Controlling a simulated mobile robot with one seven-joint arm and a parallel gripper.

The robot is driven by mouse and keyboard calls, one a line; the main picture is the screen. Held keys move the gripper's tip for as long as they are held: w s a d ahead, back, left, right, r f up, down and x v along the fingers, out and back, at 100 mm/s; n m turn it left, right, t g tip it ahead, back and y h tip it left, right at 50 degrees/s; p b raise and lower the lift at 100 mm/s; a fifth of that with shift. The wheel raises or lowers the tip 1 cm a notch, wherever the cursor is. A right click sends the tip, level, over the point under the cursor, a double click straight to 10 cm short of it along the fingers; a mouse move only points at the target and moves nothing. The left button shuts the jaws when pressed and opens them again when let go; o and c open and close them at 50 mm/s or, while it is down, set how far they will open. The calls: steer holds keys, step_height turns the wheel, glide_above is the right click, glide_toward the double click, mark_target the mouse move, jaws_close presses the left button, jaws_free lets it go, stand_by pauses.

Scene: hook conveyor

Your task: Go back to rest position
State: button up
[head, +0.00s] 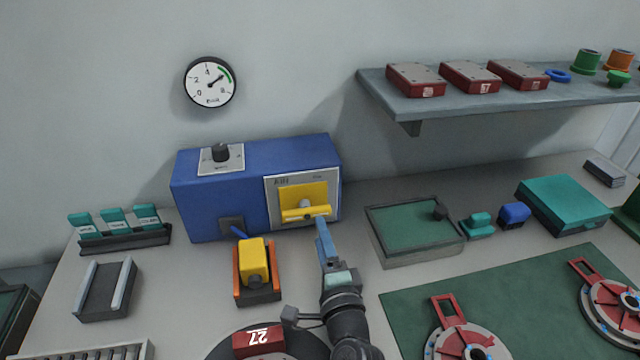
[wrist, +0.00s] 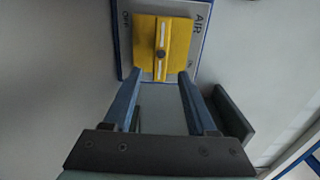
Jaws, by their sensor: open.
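My gripper (head: 322,232) is in front of the blue box (head: 255,165), its fingers pointing at the yellow AIR handle (head: 304,202) on the box's pale front plate. In the wrist view, my gripper (wrist: 156,78) shows two blue fingers spread apart with nothing between them. The yellow handle (wrist: 174,50) lies just beyond the fingertips, near the plate's middle. Whether a fingertip touches the handle, I cannot tell.
A yellow block (head: 252,252) in an orange-sided holder stands left of my arm. A red block marked 27 (head: 258,341) lies near my arm's base. A green-topped tray (head: 414,228) is to the right. A shelf (head: 480,102) with red boxes hangs above.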

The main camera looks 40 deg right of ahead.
stand_by(0.5)
steer(key=w+a+r+n+t+y+p, duration=0.1)
steer(key=w+a+r+n+t+y, duration=0.2)
steer(key=a+r, duration=0.5)
steer(key=w+a+r+n+t+y+p, duration=0.1)
steer(key=w+a+r+n+t, duration=0.15)
steer(key=r+n, duration=0.65)
steer(key=w+a+r+n+t+y+p, duration=0.1)
steer(key=w+a+r, duration=0.1)
steer(key=a+r, duration=0.8)
steer(key=s+a+r+n+t+y+p, duration=0.1)
steer(key=s+a+r+n, duration=0.3)
steer(key=r, duration=0.5)
steer(key=s+a+r+n+t+y, duration=0.2)
steer(key=s+a+r+n, duration=0.1)
steer(key=r, duration=0.7)
steer(key=s+a+r+n+t+y+p, duration=0.1)
steer(key=s+a+r+n+t, duration=0.1)
steer(key=s+a+r+n, duration=0.2)
steer(key=s+a+r, duration=0.1)
steer(key=s+r, duration=0.2)
steer(key=r, duration=0.3)
steer(key=shift+a+n+t+y+p, duration=0.25)
steer(key=shift+n+t+y+p, duration=0.05)
steer(key=shift+t, duration=0.05)
steer(key=shift+s+r, duration=0.1)
